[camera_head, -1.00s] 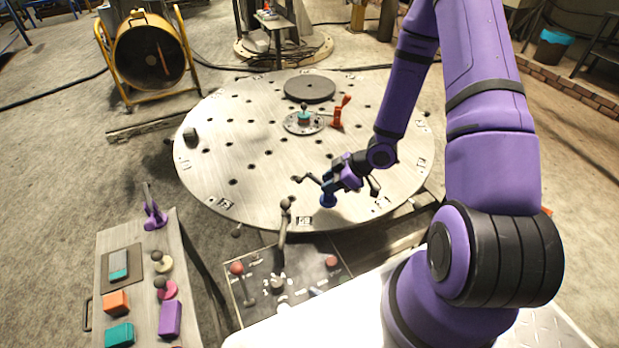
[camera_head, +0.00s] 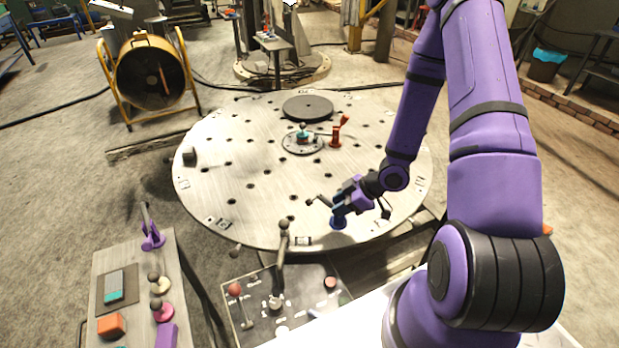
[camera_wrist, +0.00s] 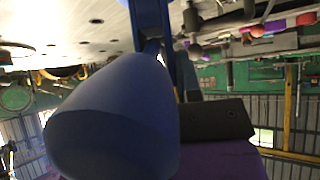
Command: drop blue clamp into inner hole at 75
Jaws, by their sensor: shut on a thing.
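The blue clamp (camera_head: 338,222) is near the front of the round steel table (camera_head: 215,190), right of centre. My gripper (camera_head: 342,206) is shut on it. In the wrist view the clamp (camera_wrist: 110,122) fills the lower left as a large blue rounded body, its bar running up between the jaws. I cannot tell whether the clamp touches the table top or hangs just above it. The table has rings of dark holes and small marked plates near its rim. I cannot read a 75, and the spot under the clamp is hidden.
An orange-red clamp (camera_head: 337,135) stands by the central hub with a teal part (camera_head: 303,133). A dark disc (camera_head: 307,107) lies at the back, a dark block (camera_head: 189,157) at the left. A control panel (camera_head: 255,310) with levers and a side bench (camera_head: 130,262) are in front.

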